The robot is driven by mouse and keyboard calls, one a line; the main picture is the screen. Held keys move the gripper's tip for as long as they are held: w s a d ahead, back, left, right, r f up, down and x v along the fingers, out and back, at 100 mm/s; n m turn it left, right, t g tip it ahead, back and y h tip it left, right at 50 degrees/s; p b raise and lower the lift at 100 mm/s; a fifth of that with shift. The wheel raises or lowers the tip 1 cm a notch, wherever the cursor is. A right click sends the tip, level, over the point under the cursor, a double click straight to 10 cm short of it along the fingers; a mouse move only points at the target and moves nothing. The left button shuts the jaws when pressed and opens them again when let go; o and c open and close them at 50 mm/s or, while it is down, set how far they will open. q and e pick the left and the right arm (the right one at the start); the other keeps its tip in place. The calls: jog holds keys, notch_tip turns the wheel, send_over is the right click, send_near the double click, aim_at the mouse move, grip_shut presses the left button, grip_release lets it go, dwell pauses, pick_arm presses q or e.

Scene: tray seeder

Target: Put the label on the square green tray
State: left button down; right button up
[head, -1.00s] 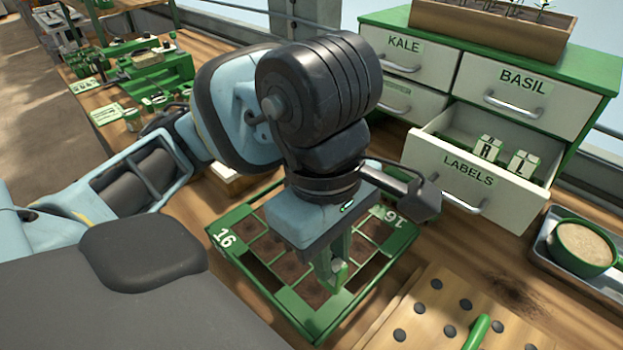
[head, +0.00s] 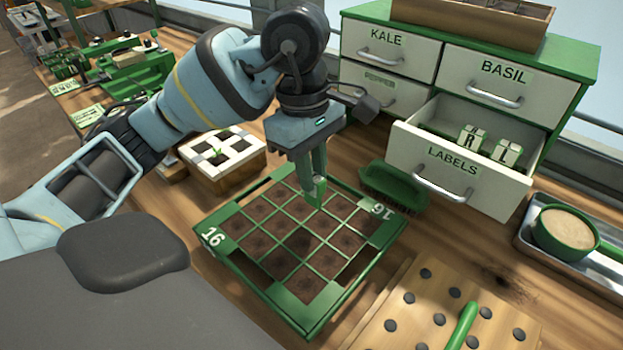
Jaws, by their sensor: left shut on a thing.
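The square green tray (head: 233,268) lies on the wooden bench, with a grid of dark soil cells and the number 16 on two corners. My left gripper (head: 316,196) points down over the far part of the tray. It is shut on a small green piece, probably the label (head: 318,188), mostly hidden by the fingers. I cannot tell whether the piece touches the tray. My right gripper is not in view.
A green brush (head: 393,187) lies behind the tray.

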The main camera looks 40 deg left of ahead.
pick_arm(q)
jog(key=shift+w+a, duration=0.3)
notch_tip(320, 180, down, 4)
jog(key=shift+w+a+r, duration=0.1)
jog(key=shift+a+r, duration=0.05)
jog(key=shift+f, duration=0.2)
jog(key=c, duration=1.3)
grip_release()
jog(key=shift+c, duration=0.2)
jog(key=shift+r, duration=0.15)
